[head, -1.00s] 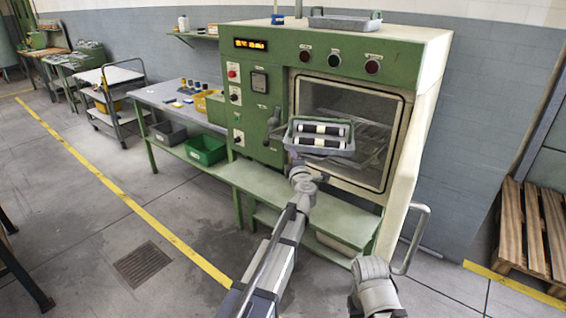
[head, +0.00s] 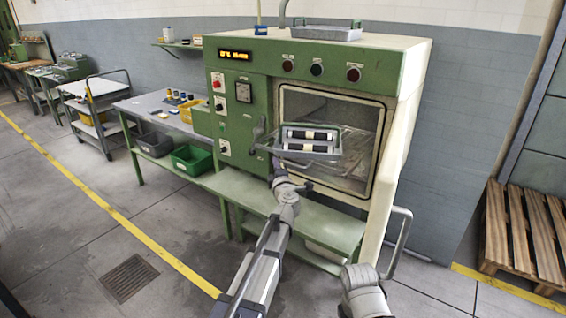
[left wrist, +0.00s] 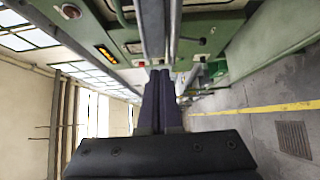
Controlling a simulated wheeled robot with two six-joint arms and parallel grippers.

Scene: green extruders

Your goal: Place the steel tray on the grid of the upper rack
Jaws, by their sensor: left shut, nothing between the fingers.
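What supports the tray is not clear. Grid racks (head: 357,145) show dimly in the machine's chamber; the upper rack is partly hidden. My right gripper is out of view.
The green machine (head: 240,130) has a projecting lever and a bench shelf below. Another shallow metal tray (head: 312,34) sits on top. A side table with yellow and green bins (head: 193,160) stands left; a wooden pallet (head: 525,232) lies right. The left foreground floor is open.

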